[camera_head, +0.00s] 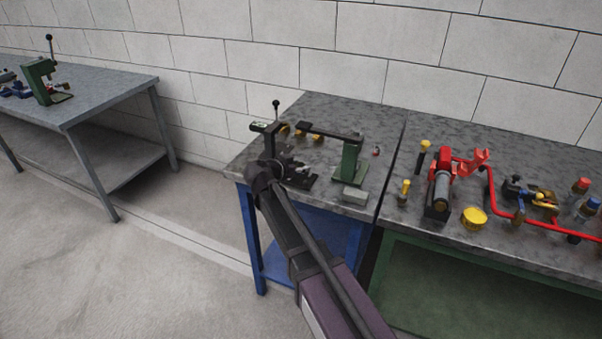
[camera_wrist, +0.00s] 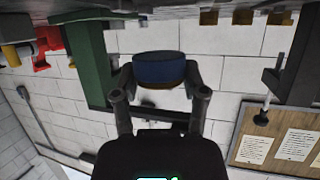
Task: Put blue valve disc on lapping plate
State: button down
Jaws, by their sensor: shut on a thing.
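In the wrist view, the blue valve disc (camera_wrist: 160,68) is between the two fingers of my gripper (camera_wrist: 160,75), with a brownish band along one edge. My gripper is shut on it. In the head view, my gripper (camera_head: 284,166) is over the left part of the blue-framed bench, and I cannot make out the disc there. A pale grey rectangular block (camera_head: 355,195) lies near that bench's front edge, right of my gripper. I cannot tell whether it is the lapping plate. No plate is clearly recognisable; my arm hides part of the bench.
Several brass parts (camera_head: 301,133) lie behind. Red pump pipework (camera_head: 492,200) and a yellow cap (camera_head: 474,217) occupy the right bench. Another bench (camera_head: 110,100) stands left.

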aim_at(300, 178)
jog(key=shift+w, duration=0.5)
jog(key=shift+w+f+b, duration=0.2)
jog(key=shift+f+b, duration=1.65)
jog(key=shift+f, duration=0.2)
jog(key=shift+c, duration=0.6)
grip_release()
jog(key=shift+r, duration=0.1)
